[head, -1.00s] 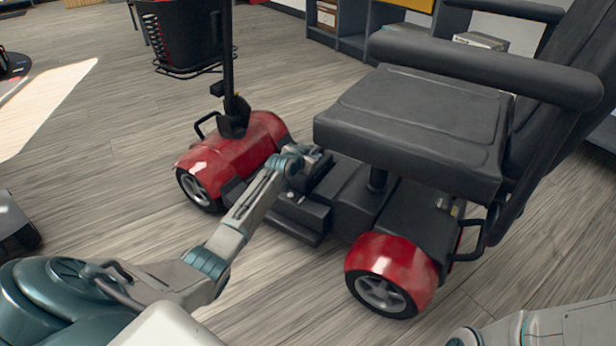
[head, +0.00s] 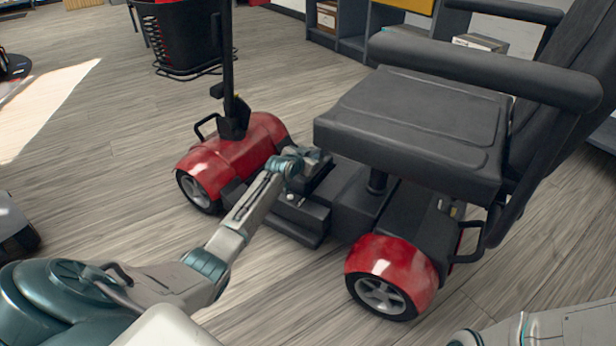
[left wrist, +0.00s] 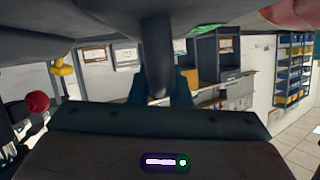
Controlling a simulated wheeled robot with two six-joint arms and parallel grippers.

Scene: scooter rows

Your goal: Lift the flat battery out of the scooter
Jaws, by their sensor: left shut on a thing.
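The red and black scooter (head: 262,131) stands in the middle of the head view, its seat to the right. The flat battery (head: 319,178) seems to be the dark block low on the deck, in front of the seat; its outline blends into the dark deck. My left gripper (head: 317,155) reaches in from the left at the top of this block and is shut on it. The left wrist view shows the dark teal fingers (left wrist: 160,88) around a dark grey bar (left wrist: 157,50), likely the battery's handle. My right gripper is out of view.
The seat (head: 415,125) overhangs the deck close to the right of my left gripper. The steering column (head: 228,65) rises to its left. The red rear wheel cover (head: 385,262) is nearer.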

